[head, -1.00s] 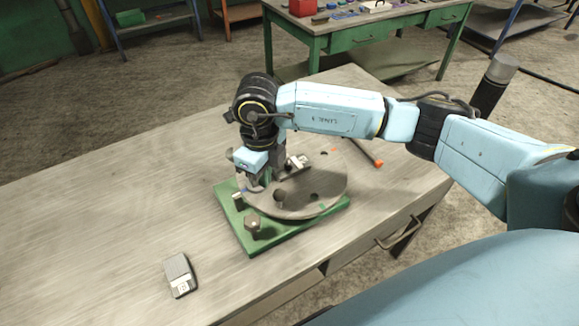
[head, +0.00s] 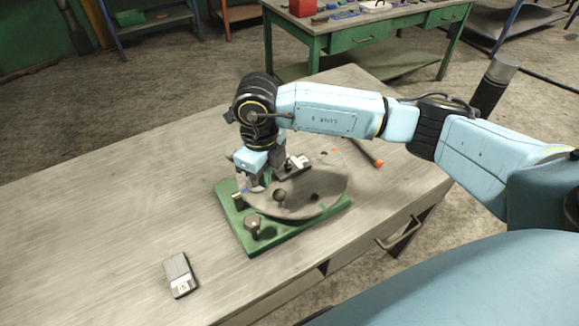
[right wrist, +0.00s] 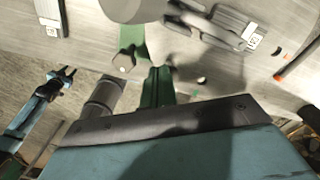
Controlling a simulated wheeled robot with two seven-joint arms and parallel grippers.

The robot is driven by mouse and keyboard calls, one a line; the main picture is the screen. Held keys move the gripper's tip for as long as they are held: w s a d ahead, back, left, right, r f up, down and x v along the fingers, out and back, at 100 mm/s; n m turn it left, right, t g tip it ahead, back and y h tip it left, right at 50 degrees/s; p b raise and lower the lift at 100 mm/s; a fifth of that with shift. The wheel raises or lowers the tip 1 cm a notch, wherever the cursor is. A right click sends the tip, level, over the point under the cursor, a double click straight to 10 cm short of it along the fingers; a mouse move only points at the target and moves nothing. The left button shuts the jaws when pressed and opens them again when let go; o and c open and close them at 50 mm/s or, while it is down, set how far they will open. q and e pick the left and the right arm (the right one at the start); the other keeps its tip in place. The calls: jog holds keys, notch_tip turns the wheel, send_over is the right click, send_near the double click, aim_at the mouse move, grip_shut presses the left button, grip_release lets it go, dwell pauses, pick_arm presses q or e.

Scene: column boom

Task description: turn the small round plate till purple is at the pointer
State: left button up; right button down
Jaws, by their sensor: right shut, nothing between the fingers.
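The small round grey plate (head: 305,200) lies on a green base (head: 243,236) on the bench. A small knob (head: 280,194) and a dark hole show on it. The right wrist view shows the green mark (right wrist: 196,92) too. A blue arm with a small gripper (right wrist: 61,75), seemingly my left, shows there.
A dark block with a white label (head: 294,166) is behind the plate. A grey labelled box (head: 180,275) lies front left. An orange-tipped rod (head: 368,153) lies right. The bench's left is clear.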

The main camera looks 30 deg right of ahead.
aim_at(281, 193)
jog(key=shift+f, duration=0.1)
jog(key=shift+f+b, duration=2.3)
jog(key=shift+f, duration=0.3)
jog(key=shift+s, duration=0.1)
jog(key=shift+s+d, duration=0.5)
jog(key=shift+s, duration=0.15)
jog(key=shift+s+d, duration=0.1)
jog(key=shift+s+d+p, duration=0.3)
jog(key=shift+s+d, duration=0.25)
